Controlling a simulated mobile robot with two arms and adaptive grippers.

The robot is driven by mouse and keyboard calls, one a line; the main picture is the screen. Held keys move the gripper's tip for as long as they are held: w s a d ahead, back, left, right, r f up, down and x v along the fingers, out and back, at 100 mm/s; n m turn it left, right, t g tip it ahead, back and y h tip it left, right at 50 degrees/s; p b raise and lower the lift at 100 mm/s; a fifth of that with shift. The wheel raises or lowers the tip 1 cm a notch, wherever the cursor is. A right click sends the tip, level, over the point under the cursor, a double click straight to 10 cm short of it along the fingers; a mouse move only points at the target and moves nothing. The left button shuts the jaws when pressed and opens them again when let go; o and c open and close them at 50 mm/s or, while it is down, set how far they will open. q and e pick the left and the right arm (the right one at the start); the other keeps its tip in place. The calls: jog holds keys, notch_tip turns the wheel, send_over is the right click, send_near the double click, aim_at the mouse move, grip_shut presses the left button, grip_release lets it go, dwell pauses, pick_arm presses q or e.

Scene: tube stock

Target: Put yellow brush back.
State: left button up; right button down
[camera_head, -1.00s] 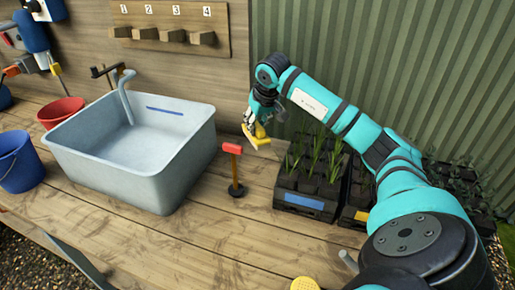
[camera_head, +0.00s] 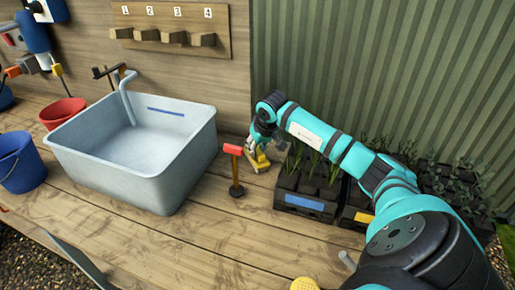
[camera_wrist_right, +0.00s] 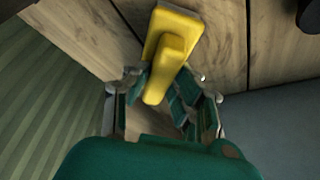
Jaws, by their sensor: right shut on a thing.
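The yellow brush (camera_head: 259,162) is in the jaws of my right gripper (camera_head: 256,144), low over the wooden bench top. In the wrist view the brush (camera_wrist_right: 175,38) points away from the palm, its handle between the fingers and its wider yellow block towards the planks. I cannot tell whether its underside touches the bench. The brush is just right of a red-headed tool (camera_head: 234,150) and left of the seedling tray (camera_head: 300,203). The left gripper is not in view.
A grey sink (camera_head: 170,180) with a tap stands left of the red-headed tool. Red (camera_head: 64,111) and blue (camera_head: 20,165) buckets stand further left. A numbered peg board (camera_head: 165,45) hangs on the back wall. The front planks are mostly clear.

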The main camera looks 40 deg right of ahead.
jog(key=c, duration=1.1)
grip_release()
jog(key=shift+r, duration=0.35)
jog(key=v, duration=1.1)
jog(key=shift+r, duration=0.3)
jog(key=shift+s, duration=0.15)
